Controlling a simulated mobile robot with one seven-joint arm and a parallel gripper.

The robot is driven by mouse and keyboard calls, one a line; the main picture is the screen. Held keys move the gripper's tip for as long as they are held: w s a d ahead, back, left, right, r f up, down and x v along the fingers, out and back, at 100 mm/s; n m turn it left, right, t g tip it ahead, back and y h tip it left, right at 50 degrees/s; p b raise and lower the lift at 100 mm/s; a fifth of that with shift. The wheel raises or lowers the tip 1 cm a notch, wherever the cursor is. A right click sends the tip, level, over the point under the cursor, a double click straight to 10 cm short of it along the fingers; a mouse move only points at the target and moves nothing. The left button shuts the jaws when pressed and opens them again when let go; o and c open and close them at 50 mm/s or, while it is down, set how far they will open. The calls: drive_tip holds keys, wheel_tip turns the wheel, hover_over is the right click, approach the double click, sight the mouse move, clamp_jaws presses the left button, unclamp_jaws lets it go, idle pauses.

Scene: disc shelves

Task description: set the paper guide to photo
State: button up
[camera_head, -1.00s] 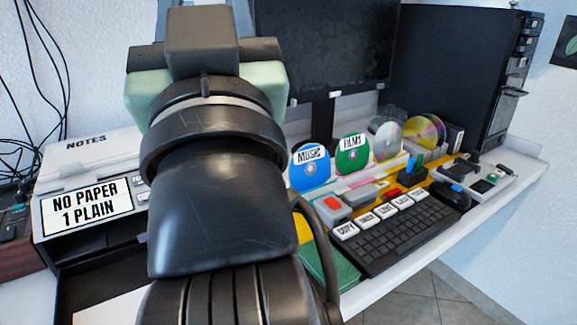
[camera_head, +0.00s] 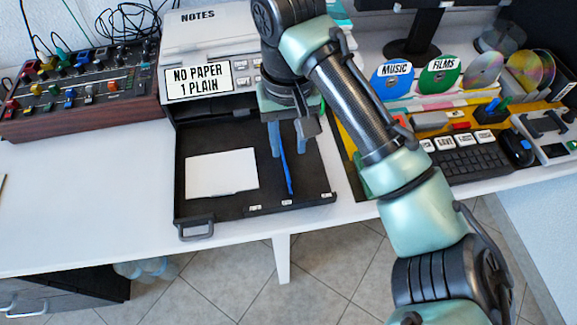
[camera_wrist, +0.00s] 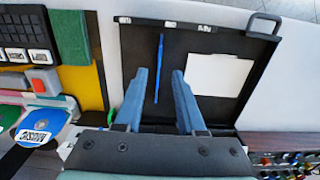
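The paper guide (camera_head: 286,174) is a thin blue strip in the pulled-out black printer tray (camera_head: 240,206). Its front end lies close to the middle of three small white labels (camera_head: 287,203) on the tray's front edge; their words are too small to read. My gripper (camera_head: 289,155) is over the tray with its blue fingers apart. In the wrist view, the guide (camera_wrist: 159,68) shows between the two open fingers (camera_wrist: 159,73), with a gap on both sides. I cannot tell how high the fingertips are above the tray floor.
A white paper stack (camera_head: 221,173) lies in the tray left of the guide. The printer display (camera_head: 198,81) reads "NO PAPER 1 PLAIN". A mixer (camera_head: 85,85) stands at left. A keyboard (camera_head: 478,152) and labelled discs (camera_head: 392,80) stand at right. White table is clear left of the tray.

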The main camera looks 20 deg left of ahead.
sight(288, 176)
wheel_tip(288, 176, down, 10)
drive_tip(key=shift+f+b, duration=0.25)
drive_tip(key=shift+b, duration=0.7)
clamp_jaws()
drive_tip(key=shift+r, duration=0.1)
idle(0.7)
